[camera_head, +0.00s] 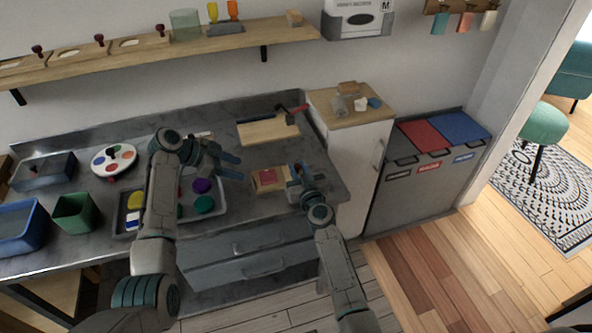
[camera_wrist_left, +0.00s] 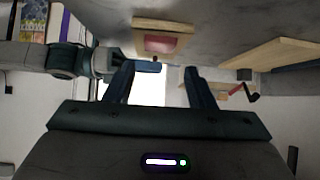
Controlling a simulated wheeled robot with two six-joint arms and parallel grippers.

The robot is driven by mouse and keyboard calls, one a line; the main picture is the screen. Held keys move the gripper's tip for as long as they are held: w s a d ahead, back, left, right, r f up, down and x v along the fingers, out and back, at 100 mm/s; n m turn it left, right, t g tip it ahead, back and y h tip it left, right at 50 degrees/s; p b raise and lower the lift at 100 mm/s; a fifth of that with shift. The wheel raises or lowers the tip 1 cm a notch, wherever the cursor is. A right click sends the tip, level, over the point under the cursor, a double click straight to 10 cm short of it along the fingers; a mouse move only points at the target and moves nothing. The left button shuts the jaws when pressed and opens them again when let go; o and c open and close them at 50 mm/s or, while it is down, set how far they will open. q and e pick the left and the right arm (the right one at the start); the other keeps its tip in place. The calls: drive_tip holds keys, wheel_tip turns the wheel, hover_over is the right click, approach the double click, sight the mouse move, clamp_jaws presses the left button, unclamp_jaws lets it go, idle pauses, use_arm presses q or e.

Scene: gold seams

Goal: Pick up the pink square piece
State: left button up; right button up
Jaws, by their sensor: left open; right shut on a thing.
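The pink square piece (camera_head: 268,175) lies on a small light wooden block (camera_head: 259,187) near the counter's front edge. In the left wrist view the pink piece (camera_wrist_left: 162,43) shows on the wooden block (camera_wrist_left: 178,26), beyond my fingertips. My left gripper (camera_head: 241,167) is open and empty, to the left of the block and apart from it; its two fingers also show in the left wrist view (camera_wrist_left: 159,68). My right gripper (camera_head: 293,178) is at the block's right side and looks shut on its edge; the exact contact is hard to see.
A grey tray (camera_head: 218,213) with coloured pieces sits left of the block, partly behind my left arm. A wooden board (camera_head: 268,130) and a red-handled hammer (camera_head: 292,114) lie behind. A green bin (camera_head: 74,212) and blue bin (camera_head: 20,225) stand at left.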

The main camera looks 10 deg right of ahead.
sight(267, 174)
use_arm(q)
drive_tip(key=o, duration=0.4)
drive_tip(key=shift+d, duration=0.15)
drive_tip(key=shift+c, duration=0.2)
drive_tip(key=shift+w+d+n+y, duration=0.2)
drive_tip(key=shift+d+n+y, duration=0.1)
drive_tip(key=shift+n, duration=0.2)
drive_tip(key=d+n+y, duration=0.1)
drive_tip(key=n, duration=0.1)
drive_tip(key=w+d+r+n+y, duration=0.1)
drive_tip(key=d+n+y, duration=0.1)
drive_tip(key=n, duration=0.1)
drive_tip(key=d+n+g+y, duration=0.1)
drive_tip(key=d+n, duration=0.1)
drive_tip(key=shift+w+r+n, duration=0.3)
drive_tip(key=shift+w+r, duration=0.05)
drive_tip(key=d+r+n+y, duration=0.3)
drive_tip(key=r+n+y, duration=0.25)
drive_tip(key=n, duration=0.35)
wheel_tip(267, 174, down, 12)
drive_tip(key=shift+d+r, duration=0.15)
drive_tip(key=shift+s+f, duration=0.1)
drive_tip(key=shift+f, duration=0.15)
